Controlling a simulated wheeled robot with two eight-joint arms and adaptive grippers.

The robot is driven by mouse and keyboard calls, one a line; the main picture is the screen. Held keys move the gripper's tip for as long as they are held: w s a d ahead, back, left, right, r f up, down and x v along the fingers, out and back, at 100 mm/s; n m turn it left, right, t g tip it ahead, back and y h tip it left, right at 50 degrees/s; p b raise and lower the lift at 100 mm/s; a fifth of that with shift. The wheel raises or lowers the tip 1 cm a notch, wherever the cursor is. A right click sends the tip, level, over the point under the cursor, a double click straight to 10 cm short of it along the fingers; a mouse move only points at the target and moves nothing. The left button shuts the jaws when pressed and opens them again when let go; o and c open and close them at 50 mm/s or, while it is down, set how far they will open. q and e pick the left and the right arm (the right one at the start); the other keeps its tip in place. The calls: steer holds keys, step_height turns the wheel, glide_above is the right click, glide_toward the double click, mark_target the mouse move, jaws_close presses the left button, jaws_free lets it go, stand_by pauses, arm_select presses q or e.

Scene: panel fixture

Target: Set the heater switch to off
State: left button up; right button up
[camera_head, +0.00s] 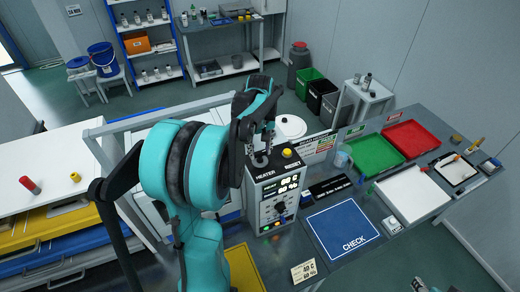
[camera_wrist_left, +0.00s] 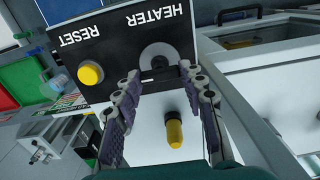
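The heater box (camera_head: 272,200) stands on the bench, with HEATER and RESET labels on its top plate. The heater switch, a small dark lever on a round grey disc (camera_wrist_left: 158,52), is partly hidden between my fingers. Its exact setting cannot be read. My left gripper (camera_head: 260,148) is over the HEATER side of the top. In the wrist view my left gripper (camera_wrist_left: 160,85) is open, one finger on each side of the switch; contact is unclear. What seems to be my right gripper (camera_head: 424,286) barely shows at the bottom right edge.
A yellow reset button (camera_head: 287,152) sits beside the switch; it also shows in the wrist view (camera_wrist_left: 90,74). A blue CHECK mat (camera_head: 342,228), a green tray (camera_head: 374,154) and a red tray (camera_head: 411,138) lie to the right. The front panel carries displays and knobs.

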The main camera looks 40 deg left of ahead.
arm_select(q)
steer(key=shift+c, duration=0.3)
steer(key=n+b, duration=0.1)
steer(key=n, duration=0.3)
steer(key=n+b, duration=0.1)
steer(key=n, duration=0.3)
steer(key=shift+n+b, duration=0.3)
steer(key=shift+b, duration=0.05)
steer(key=n, duration=0.4)
steer(key=shift+b, duration=0.4)
steer(key=n, duration=0.5)
steer(key=shift+b, duration=0.35)
steer(key=shift+n, duration=0.3)
steer(key=o, duration=1.2)
steer(key=shift+c, duration=0.2)
